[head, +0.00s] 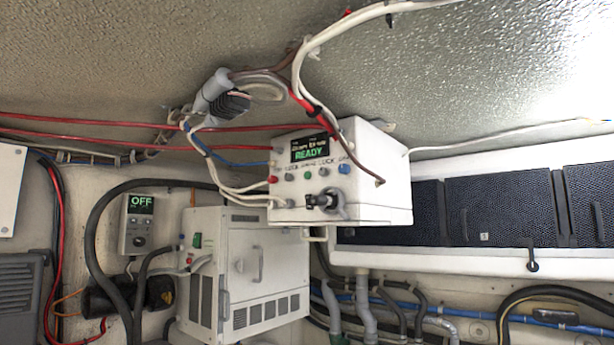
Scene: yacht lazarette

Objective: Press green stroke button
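A white control box (380,203) hangs below the ceiling at the centre of the head view. Its dark display (313,149) reads READY in green letters. Below the display is a row of small buttons. A red button (272,180) is at the left end and a blue button (344,169) at the right end. The labels above the row are too small to read surely. Neither of my grippers shows in this view.
A black knob (322,200) sticks out below the buttons. White, red and brown cables (365,160) run around the box, one crossing its front right. A white cabinet (252,265) stands lower left, near a small unit (136,222) reading OFF. Dark panels (385,213) are at right.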

